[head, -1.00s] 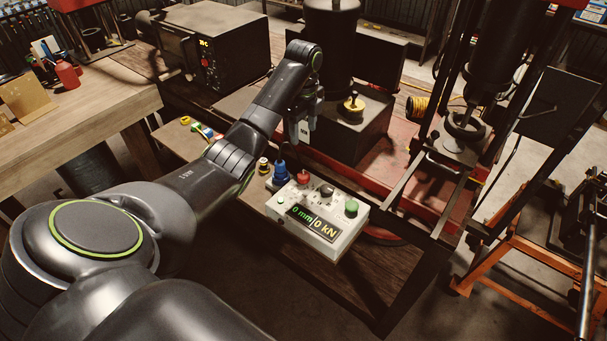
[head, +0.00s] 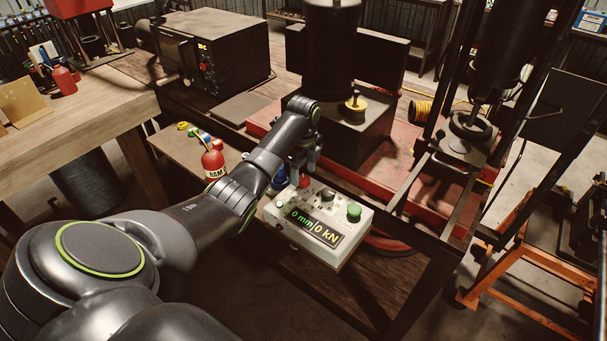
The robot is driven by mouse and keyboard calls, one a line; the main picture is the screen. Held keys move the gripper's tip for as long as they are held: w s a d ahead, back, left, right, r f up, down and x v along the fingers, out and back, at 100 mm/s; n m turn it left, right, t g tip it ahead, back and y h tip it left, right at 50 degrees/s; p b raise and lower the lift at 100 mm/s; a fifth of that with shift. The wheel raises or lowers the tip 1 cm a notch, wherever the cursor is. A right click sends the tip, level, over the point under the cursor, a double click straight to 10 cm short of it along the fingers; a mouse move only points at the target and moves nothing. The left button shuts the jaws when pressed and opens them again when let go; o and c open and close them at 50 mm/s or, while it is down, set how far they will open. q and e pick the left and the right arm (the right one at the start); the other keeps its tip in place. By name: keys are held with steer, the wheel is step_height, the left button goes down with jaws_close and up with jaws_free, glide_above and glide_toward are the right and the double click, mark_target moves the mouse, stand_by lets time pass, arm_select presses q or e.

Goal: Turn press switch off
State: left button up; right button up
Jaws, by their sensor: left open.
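The press control box (head: 318,225) is pale, and its front display (head: 313,226) reads "0 mm|0 kN". On its top are a red button (head: 304,182), a dark knob-like switch (head: 328,194) and a green button (head: 353,211). I cannot tell for sure which is the press switch or how it is set. My left gripper (head: 303,169) points down over the back left part of the box, open and close by the red button. I cannot tell whether it touches it. The right gripper is not in view.
A red bottle (head: 213,164) stands left of my left forearm. A blue object (head: 280,178) is partly hidden beside the box. The dark press (head: 330,50) stands behind. A dark oven-like unit (head: 225,55) is at the back left.

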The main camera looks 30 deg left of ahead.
arm_select(q)
steer(key=shift+f, duration=1)
steer(key=c, duration=1)
